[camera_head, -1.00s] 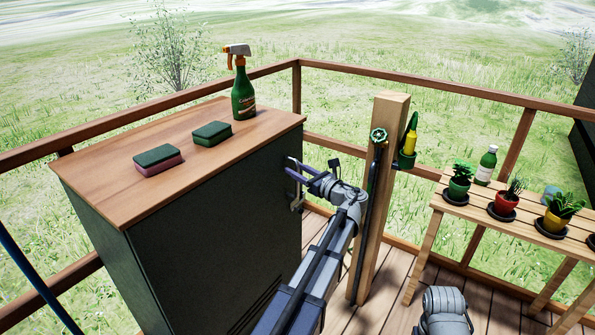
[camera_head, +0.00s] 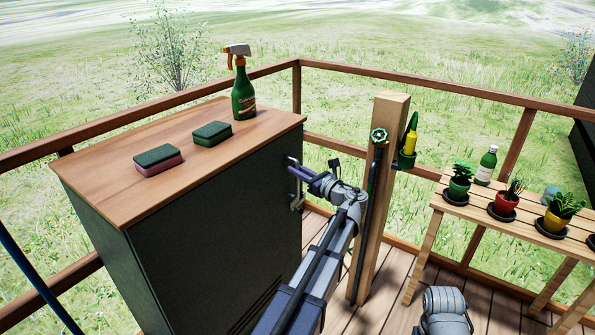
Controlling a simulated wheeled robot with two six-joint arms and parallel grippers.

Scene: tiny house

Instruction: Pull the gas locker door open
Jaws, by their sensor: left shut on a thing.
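The gas locker is a dark cabinet (camera_head: 215,225) with a wooden top (camera_head: 110,190), at the left and centre of the head view. Its dark door is the front face, and it looks closed. A metal handle (camera_head: 297,204) stands upright near the door's far right edge. My left gripper (camera_head: 298,173) is at this handle and shut on it. The fingers partly hide the handle. My right gripper is not in view.
A plant bench (camera_head: 480,215) is at the right. Railings enclose the deck.

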